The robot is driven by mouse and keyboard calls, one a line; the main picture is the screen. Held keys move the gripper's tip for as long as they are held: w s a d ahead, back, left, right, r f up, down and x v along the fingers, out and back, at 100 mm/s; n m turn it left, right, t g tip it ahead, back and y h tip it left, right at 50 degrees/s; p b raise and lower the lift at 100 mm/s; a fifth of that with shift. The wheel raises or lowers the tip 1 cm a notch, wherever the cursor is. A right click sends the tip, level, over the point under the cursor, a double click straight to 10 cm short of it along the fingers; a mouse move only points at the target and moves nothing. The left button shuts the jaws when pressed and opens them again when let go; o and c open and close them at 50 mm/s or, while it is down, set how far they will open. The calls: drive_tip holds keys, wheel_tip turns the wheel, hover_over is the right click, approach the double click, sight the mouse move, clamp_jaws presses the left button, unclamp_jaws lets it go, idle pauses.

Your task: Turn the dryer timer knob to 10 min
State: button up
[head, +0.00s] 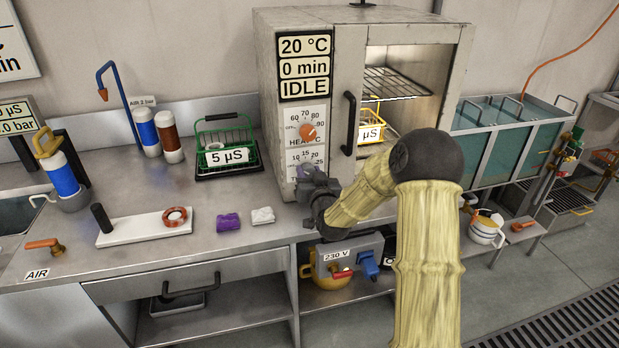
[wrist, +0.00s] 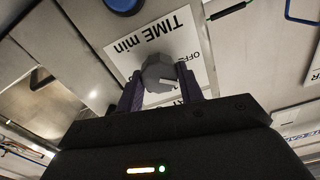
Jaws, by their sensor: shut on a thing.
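The dryer (head: 358,18) stands on the bench with its display (head: 304,67) reading 20 °C, 0 min and IDLE. Its orange heat knob (head: 308,132) is on the front panel. The grey timer knob (wrist: 160,74) shows in the wrist view against the white TIME min dial plate (wrist: 182,36). My gripper (wrist: 160,88) is shut on the timer knob, one finger on each side. In the head view my gripper (head: 314,184) covers the knob and the lower part of the dial. A pale pointer mark shows on the knob, but I cannot tell which number it faces.
A green basket (head: 226,138) marked 5 µS stands left of the dryer. A purple cloth (head: 228,222) and a white cloth (head: 262,215) lie on the bench near my gripper. A 230 V box (head: 350,256) is below the bench edge. The dryer's black handle (head: 349,122) is right of the panel.

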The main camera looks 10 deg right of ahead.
drive_tip(key=shift+m+b, duration=0.4)
drive_tip(key=shift+m, duration=0.9)
drive_tip(key=o, duration=1)
drive_tip(key=s+d+b, duration=0.1)
drive_tip(key=s+b, duration=0.3)
drive_tip(key=s, duration=1.1)
drive_tip(key=shift+f, duration=0.15)
